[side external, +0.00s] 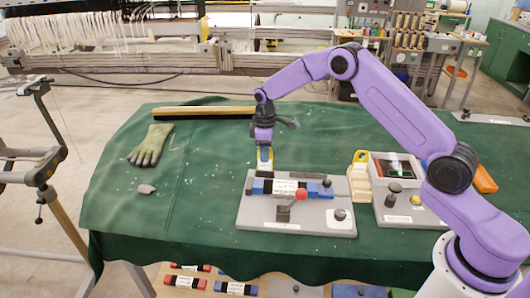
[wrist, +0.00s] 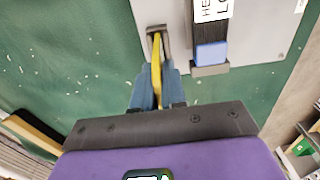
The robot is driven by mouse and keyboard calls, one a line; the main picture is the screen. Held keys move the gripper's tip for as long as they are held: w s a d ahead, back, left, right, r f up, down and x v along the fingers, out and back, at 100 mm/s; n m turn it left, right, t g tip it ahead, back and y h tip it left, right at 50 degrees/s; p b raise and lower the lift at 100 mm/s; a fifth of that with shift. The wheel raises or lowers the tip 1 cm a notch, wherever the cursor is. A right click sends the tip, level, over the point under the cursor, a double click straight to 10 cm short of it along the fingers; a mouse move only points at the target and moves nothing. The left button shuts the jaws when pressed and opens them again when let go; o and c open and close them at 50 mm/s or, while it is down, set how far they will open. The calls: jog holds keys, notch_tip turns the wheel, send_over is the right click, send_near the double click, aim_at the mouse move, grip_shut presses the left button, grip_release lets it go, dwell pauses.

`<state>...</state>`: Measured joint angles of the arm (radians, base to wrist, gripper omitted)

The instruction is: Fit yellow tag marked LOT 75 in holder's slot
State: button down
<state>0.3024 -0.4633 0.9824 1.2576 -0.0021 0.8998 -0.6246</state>
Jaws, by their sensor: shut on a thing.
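My gripper (side external: 264,160) points down at the back left edge of a grey base plate. In the wrist view its blue-grey fingers (wrist: 157,88) are shut on a thin yellow tag (wrist: 157,72), seen edge-on. The far end of the tag lines up with a small grey slotted holder (wrist: 152,34) at the plate's edge. I cannot tell whether that end is inside the slot or above it. In the side view only a little yellow (side external: 265,154) shows between the fingers, and the holder is hard to make out. The LOT 75 marking does not show.
The base plate (side external: 253,213) carries a blue and black bar (side external: 262,187) with white labels, a red knob (side external: 301,193) and a grey clamp. A box with a dark panel (side external: 398,168) stands to the right. A glove (side external: 151,145) and grey stone (side external: 146,189) lie left on open green cloth.

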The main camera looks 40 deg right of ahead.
jog(key=shift+f, duration=0.25)
jog(key=c, duration=0.8)
grip_release()
jog(key=shift+r, duration=3.5)
